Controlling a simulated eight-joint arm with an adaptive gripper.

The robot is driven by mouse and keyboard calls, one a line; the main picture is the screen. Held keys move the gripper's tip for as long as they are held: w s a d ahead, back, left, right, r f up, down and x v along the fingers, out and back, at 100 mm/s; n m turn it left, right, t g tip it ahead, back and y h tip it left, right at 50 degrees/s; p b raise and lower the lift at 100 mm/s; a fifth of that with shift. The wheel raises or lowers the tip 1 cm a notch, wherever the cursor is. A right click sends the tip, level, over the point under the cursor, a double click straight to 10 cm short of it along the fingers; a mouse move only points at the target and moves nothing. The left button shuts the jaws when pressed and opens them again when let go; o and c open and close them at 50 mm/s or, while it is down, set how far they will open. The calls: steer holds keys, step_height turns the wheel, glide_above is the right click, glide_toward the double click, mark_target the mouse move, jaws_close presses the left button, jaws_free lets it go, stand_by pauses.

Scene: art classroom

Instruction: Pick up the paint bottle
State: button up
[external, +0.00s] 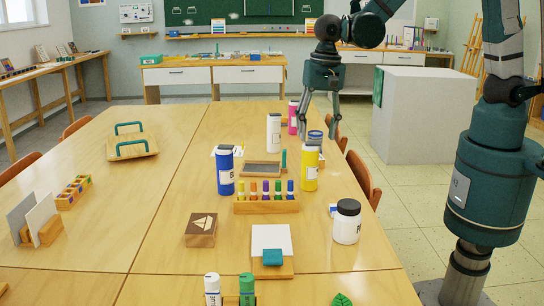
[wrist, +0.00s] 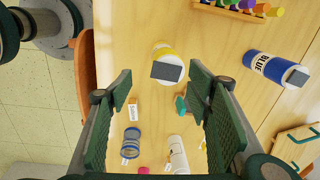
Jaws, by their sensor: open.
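Several paint bottles stand on the long wooden table. A yellow bottle (external: 311,170) with a dark square top stands right of the middle, and it also shows in the wrist view (wrist: 163,50). A blue bottle (external: 225,175), labelled BLUE in the wrist view (wrist: 262,64), stands to its left. A white bottle (external: 273,135) and a pink one (external: 293,118) are farther back. My gripper (external: 317,136) is open and empty, pointing down above and near the yellow bottle. In the wrist view the yellow bottle's top shows between and just beyond the fingertips (wrist: 160,74).
A wooden rack of coloured markers (external: 266,203) stands in front of the blue and yellow bottles. A blue-banded jar (external: 315,137) is behind the yellow bottle. A white jar with a black lid (external: 346,222) stands front right. The table's left-middle is largely clear.

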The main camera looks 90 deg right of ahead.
mark_target(310, 142)
steer(key=shift+w+a+f+m+g+p, duration=0.15)
steer(key=shift+w+f+m+p, duration=0.2)
steer(key=shift+f, duration=0.3)
steer(key=shift+w+d+f+m+g+p, duration=0.1)
steer(key=shift+w+f+m, duration=0.2)
steer(key=shift+f+m, duration=0.25)
steer(key=shift+w+a+f+m+g+p, duration=0.15)
steer(key=shift+w+f+m+p, duration=0.15)
steer(key=shift+f, duration=0.4)
steer(key=shift+f, duration=1.25)
steer(key=shift+f+b, duration=0.1)
steer(key=shift+b, duration=0.2)
steer(key=shift+f+b, duration=0.5)
steer(key=shift+f, duration=2.05)
steer(key=shift+c, duration=0.5)
steer(key=c, duration=1.1)
